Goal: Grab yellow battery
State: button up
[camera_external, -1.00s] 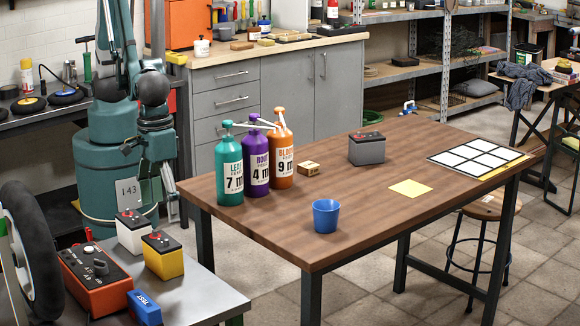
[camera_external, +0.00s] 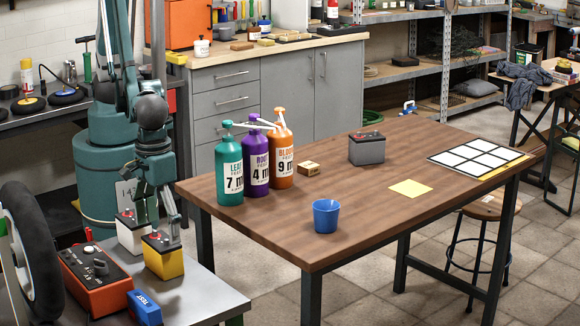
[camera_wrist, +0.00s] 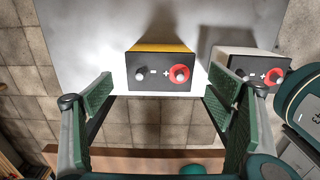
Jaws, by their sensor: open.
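The yellow battery (camera_external: 163,262) has a black top with a red terminal and a grey one. It stands on the grey metal table at the lower left in the external view. In the wrist view the yellow battery (camera_wrist: 160,68) sits at the upper middle, between and beyond my fingers. My gripper (camera_external: 163,235) is open and reaches down at the battery's top in the external view. In the wrist view my gripper (camera_wrist: 160,105) shows its green finger pads apart, with nothing between them at the near end. Whether the fingers touch the battery cannot be told.
A white battery (camera_external: 132,235) stands close beside the yellow one; it also shows in the wrist view (camera_wrist: 245,68). An orange box (camera_external: 95,280), a blue block (camera_external: 146,308) and a wheel (camera_external: 30,250) crowd the metal table (camera_external: 205,295). A wooden table (camera_external: 265,225) stands to the right.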

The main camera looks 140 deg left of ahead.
aim_at(161, 240)
jog(key=shift+f, duration=0.7)
jog(key=shift+d+f+b, duration=0.1)
jog(key=shift+f+b, duration=0.7)
jog(key=shift+f, duration=1.8)
jog(key=shift+c, duration=0.7)
jog(key=c, duration=1.5)
